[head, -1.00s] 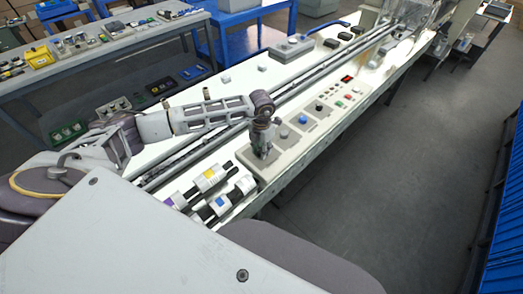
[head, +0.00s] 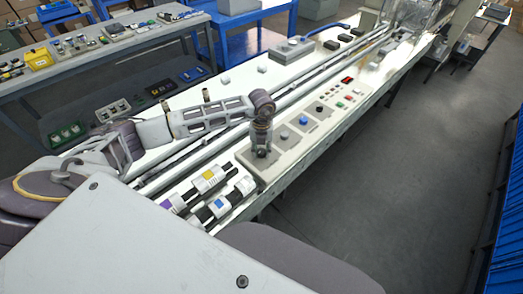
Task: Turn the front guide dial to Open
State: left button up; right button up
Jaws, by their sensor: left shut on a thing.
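The pale control panel (head: 270,168) runs along the front edge of the machine bed. My left gripper (head: 262,153) points down over the panel's near end. It is shut on a small dial there, which the fingers hide, so its pointer and markings cannot be read. My right gripper is not in view.
White cartridges with yellow (head: 208,176) and blue (head: 219,204) labels lie on the bed near the panel's near end. Long metal rails (head: 300,87) run behind the panel. Small buttons (head: 340,104) and a red display (head: 348,80) are farther along. Open floor lies to the right.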

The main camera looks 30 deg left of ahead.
aim_at(262, 151)
pick_arm(q)
jog(key=shift+r, duration=0.1)
dwell(0.4)
jog(key=o, duration=1)
jog(key=shift+r, duration=5.95)
jog(key=shift+f, duration=0.1)
